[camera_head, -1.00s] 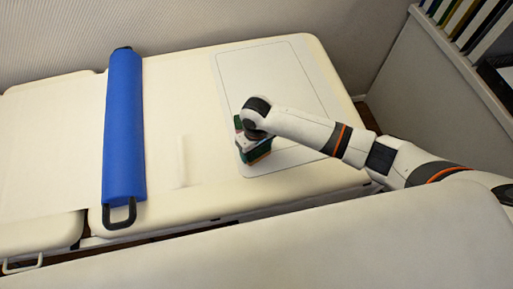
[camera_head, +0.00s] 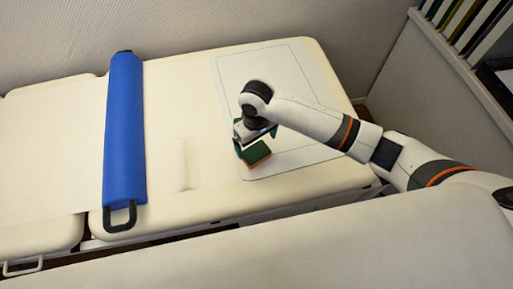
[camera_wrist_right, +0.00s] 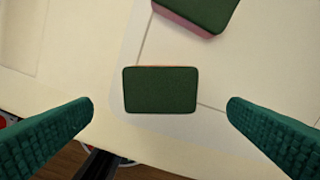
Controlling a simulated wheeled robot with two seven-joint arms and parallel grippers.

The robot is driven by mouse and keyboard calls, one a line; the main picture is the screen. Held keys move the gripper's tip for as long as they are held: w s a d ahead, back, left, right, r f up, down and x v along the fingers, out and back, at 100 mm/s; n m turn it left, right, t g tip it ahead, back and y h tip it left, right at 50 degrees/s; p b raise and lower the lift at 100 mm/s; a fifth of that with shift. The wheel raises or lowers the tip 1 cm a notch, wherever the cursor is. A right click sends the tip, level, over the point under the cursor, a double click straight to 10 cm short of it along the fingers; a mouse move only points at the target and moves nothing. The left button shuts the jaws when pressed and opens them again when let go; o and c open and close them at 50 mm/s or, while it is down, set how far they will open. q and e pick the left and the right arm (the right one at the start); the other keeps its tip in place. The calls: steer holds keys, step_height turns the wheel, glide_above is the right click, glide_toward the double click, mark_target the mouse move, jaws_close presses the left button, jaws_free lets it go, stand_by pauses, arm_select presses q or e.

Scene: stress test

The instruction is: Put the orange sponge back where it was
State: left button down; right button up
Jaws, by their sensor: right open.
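The orange sponge (camera_head: 257,155) has a dark green top and an orange side edge. It lies on the pale mat (camera_head: 290,70), near the mat's front left corner. In the right wrist view the sponge (camera_wrist_right: 160,90) lies flat between and ahead of my fingertips, with a gap on each side. My right gripper (camera_head: 254,143) is open and empty just above and behind it; its green fingers also show in the wrist view (camera_wrist_right: 160,103). A second green-topped sponge with a pink side (camera_wrist_right: 197,10) lies beyond, cut off by the frame. My left gripper is out of view.
A blue roll (camera_head: 125,130) with a black handle lies across the cream padded table (camera_head: 60,110) at the left. A faint pale strip (camera_head: 185,165) lies left of the mat. A grey partition (camera_head: 430,90) stands at the right. The mat's back half looks clear.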

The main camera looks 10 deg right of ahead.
mark_target(257, 153)
step_height(257, 153, up, 5)
steer(key=shift+r, duration=0.15)
steer(key=shift+s, duration=0.15)
stand_by(0.5)
